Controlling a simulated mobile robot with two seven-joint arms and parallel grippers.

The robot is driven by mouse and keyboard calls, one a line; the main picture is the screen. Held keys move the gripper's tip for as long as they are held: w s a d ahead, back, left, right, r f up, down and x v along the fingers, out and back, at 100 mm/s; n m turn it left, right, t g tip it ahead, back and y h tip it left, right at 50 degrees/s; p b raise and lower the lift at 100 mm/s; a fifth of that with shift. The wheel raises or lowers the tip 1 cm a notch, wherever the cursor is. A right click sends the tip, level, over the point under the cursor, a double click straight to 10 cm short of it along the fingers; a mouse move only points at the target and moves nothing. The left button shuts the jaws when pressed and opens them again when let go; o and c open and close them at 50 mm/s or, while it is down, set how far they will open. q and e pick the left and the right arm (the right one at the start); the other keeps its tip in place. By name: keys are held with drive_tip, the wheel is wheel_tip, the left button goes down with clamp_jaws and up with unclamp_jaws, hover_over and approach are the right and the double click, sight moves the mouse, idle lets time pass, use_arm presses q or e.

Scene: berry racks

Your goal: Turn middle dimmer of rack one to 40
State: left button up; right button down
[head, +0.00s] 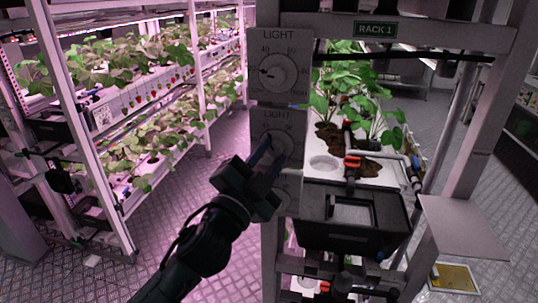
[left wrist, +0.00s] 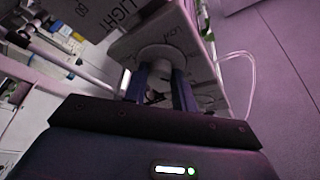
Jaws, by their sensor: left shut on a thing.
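Rack one carries a green RACK 1 sign (head: 375,29) on its top beam. On its left post is a column of LIGHT dimmer panels. The top dimmer (head: 278,73) is a white round knob and is clear of my gripper. The middle dimmer (head: 278,144) is below it, partly hidden by my left gripper (head: 268,152). The left gripper's blue fingers are shut on the middle dimmer's knob, which also shows in the left wrist view (left wrist: 160,58) between the fingers. The knob's setting cannot be read. A lower panel (head: 288,192) is mostly hidden behind the gripper. My right gripper is not in view.
Rack one holds a white planting tray (head: 375,172) with leafy plants, red-handled pipe fittings (head: 352,165) and a black box (head: 350,218). A grey shelf plate (head: 462,227) juts out at the right. Another plant rack (head: 75,120) stands left across an open metal floor.

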use_arm(q)
drive_tip(key=shift+r+m, duration=0.1)
drive_tip(key=shift+m, duration=0.6)
drive_tip(key=shift+g, duration=0.4)
drive_tip(key=o, duration=1)
drive_tip(key=shift+a, duration=0.1)
